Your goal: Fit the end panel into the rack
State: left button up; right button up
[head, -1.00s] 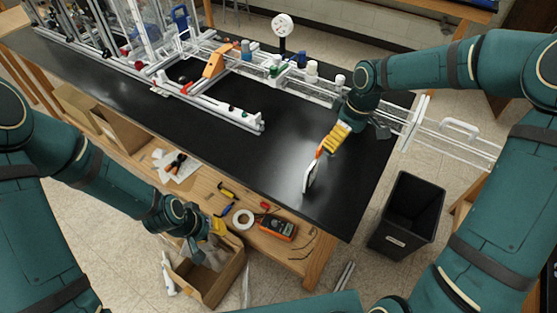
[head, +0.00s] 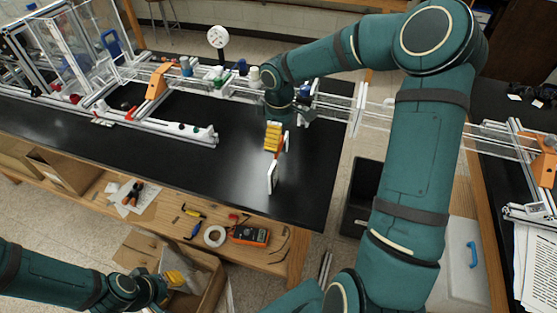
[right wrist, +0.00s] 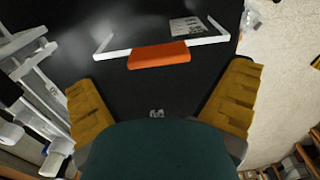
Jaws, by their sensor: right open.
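A thin panel with a white edge (head: 272,178) stands on the black table below my right gripper (head: 274,150); it looks like the end panel. In the right wrist view, its orange grip (right wrist: 159,55) and white edge strips (right wrist: 208,42) lie ahead of the fingers. My right gripper (right wrist: 160,78) is open, its yellow fingers apart and nothing between them. The white extrusion frame with clear panels (head: 120,55), apparently the rack, stands at the back left of the table. My left gripper (head: 173,280) is low, over the cardboard box; its jaw opening is unclear.
Clear rails (head: 390,118) run along the back and across the gap to the right-hand table. Bottles (head: 253,76) and a round white gauge (head: 217,37) stand at the back. A multimeter (head: 249,235) and tape roll (head: 214,236) lie on the lower shelf. The table's middle is clear.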

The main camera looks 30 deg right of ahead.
aim_at(279, 158)
jog(key=shift+w+d+f, duration=0.1)
jog(key=shift+f, duration=2.7)
jog(key=c, duration=1.2)
